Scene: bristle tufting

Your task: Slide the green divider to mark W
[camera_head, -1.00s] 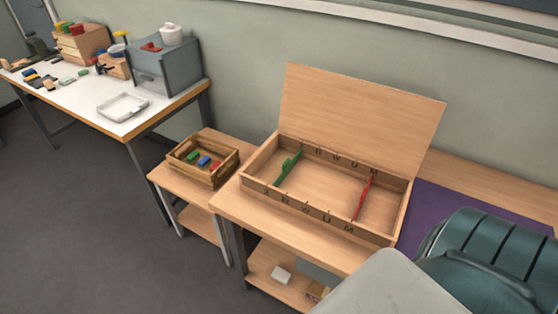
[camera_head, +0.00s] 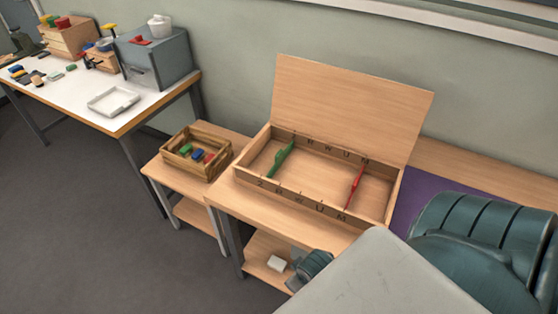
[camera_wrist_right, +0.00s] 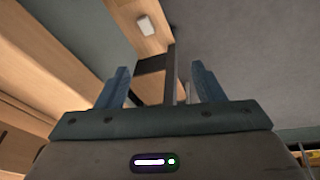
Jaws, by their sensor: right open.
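The green divider (camera_head: 281,158) stands across the left part of the open wooden box (camera_head: 388,201), with a raised tab on it. It is near the leftmost letters, left of mark W (camera_head: 297,198) on the front wall; a matching W (camera_head: 328,150) is on the back wall. A red divider (camera_head: 355,186) stands farther right, near U and M. My right gripper (camera_wrist_right: 160,70) is open and empty in the right wrist view, away from the dividers. In the head view, part of my right arm shows low before the table. My left gripper is out of view.
The box's lid (camera_head: 350,108) stands up behind it. A wooden crate (camera_head: 222,160) of coloured pieces sits on a lower stand to the left. A white block (camera_head: 277,263) lies on the shelf below. The floor between the tables is clear.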

